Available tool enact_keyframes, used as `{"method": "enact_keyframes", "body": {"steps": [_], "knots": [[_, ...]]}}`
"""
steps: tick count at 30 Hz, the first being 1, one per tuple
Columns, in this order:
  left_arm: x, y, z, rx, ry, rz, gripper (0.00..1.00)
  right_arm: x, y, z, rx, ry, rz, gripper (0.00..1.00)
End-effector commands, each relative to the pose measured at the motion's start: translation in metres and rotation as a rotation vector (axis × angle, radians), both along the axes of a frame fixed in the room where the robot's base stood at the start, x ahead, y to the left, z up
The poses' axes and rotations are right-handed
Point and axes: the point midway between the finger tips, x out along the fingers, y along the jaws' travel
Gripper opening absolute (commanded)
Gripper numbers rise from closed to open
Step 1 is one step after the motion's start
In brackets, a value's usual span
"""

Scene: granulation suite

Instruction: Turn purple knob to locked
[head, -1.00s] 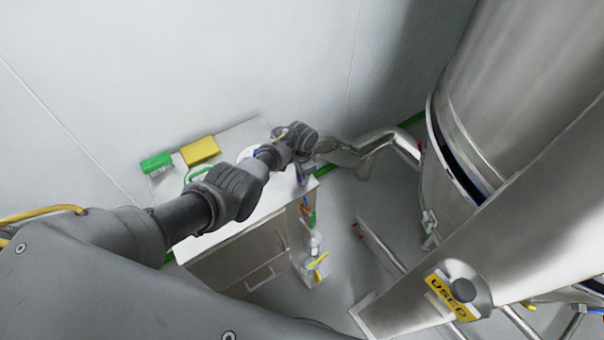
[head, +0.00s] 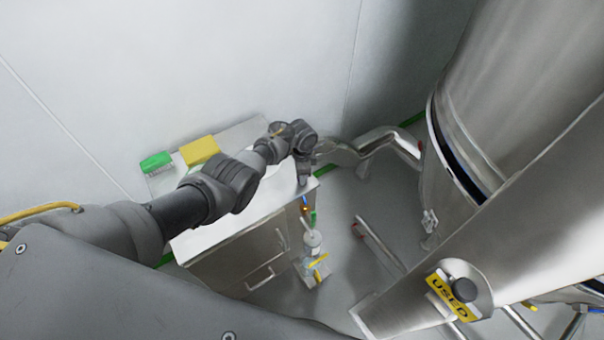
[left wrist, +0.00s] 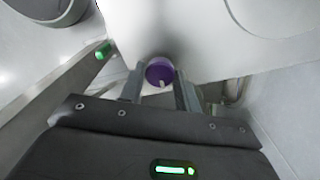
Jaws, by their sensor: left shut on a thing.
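The purple knob (left wrist: 159,72) shows in the left wrist view, at the edge of a white surface, with a small pale pointer on its lower part. My left gripper (left wrist: 158,82) is shut on the knob, one finger on each side of it. In the head view my left gripper (head: 303,172) reaches down at the right end of the white-topped cabinet (head: 205,236), and the knob is hidden there. My right gripper does not show in either view.
A green brush (head: 156,162) and a yellow block (head: 200,151) lie at the cabinet's back left. A large steel vessel (head: 520,80) and a column with a yellow USED label (head: 446,292) fill the right.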

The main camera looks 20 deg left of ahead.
Motion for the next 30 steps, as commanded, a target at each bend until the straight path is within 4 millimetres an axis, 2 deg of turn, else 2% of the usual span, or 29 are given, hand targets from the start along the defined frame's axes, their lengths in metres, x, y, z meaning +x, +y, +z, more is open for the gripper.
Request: {"method": "enact_keyframes", "body": {"steps": [6, 7, 11, 19, 22, 26, 30], "knots": [[0.000, -0.001, 0.000, -0.001, 0.000, -0.002, 0.10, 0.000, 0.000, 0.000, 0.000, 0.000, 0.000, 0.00], [0.000, -0.001, 0.000, -0.001, 0.000, -0.002, 0.36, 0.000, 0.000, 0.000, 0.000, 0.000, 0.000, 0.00], [0.000, -0.001, 0.000, -0.001, 0.000, -0.001, 0.53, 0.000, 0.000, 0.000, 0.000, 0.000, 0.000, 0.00], [0.000, 0.000, 0.001, -0.001, 0.000, 0.000, 0.54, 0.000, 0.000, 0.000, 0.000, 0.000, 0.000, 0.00], [0.000, 0.000, 0.007, -0.002, -0.001, 0.000, 0.54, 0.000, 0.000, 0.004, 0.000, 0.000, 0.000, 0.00], [0.000, 0.000, 0.027, -0.001, -0.002, 0.000, 0.54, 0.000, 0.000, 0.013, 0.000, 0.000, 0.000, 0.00], [0.001, -0.001, 0.056, -0.003, -0.003, 0.000, 0.54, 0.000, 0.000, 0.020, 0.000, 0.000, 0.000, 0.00]]}}
